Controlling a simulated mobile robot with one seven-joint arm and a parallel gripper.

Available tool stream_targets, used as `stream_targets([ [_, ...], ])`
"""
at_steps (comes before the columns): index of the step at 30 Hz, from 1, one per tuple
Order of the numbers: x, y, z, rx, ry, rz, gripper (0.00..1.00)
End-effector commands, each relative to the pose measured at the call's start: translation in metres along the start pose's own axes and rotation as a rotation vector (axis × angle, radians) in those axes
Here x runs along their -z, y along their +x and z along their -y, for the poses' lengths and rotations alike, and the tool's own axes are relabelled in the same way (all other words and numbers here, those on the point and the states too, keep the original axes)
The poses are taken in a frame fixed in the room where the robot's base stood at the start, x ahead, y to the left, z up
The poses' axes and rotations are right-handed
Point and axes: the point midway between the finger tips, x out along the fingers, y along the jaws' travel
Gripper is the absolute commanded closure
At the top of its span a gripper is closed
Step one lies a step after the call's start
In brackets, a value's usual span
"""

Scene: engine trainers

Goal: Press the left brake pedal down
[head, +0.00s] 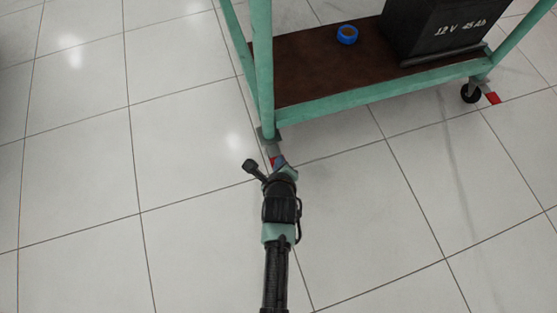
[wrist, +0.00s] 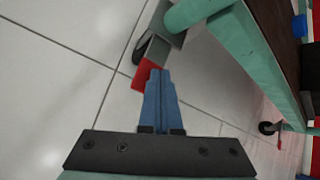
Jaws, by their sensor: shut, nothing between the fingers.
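The left brake pedal is a red tab on the caster at the trainer's near left leg. The fingers are shut together and empty. I cannot tell whether the tips touch the pedal, nor whether it is up or down. The left caster's dark wheel (wrist: 150,49) shows behind the pedal.
The green trainer frame (head: 360,110) carries a brown shelf (head: 310,75) with a black battery (head: 435,30) and a blue tape roll (head: 347,34). The right caster (head: 469,94) has its own red pedal (head: 493,98). The tiled floor left and in front is clear.

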Motion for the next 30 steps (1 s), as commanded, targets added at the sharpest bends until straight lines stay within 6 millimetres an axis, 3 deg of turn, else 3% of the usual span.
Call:
stream_targets([
  [30, 0.0064, 0.009, -0.0066, 0.0, 0.0, 0.0, 1.0],
])
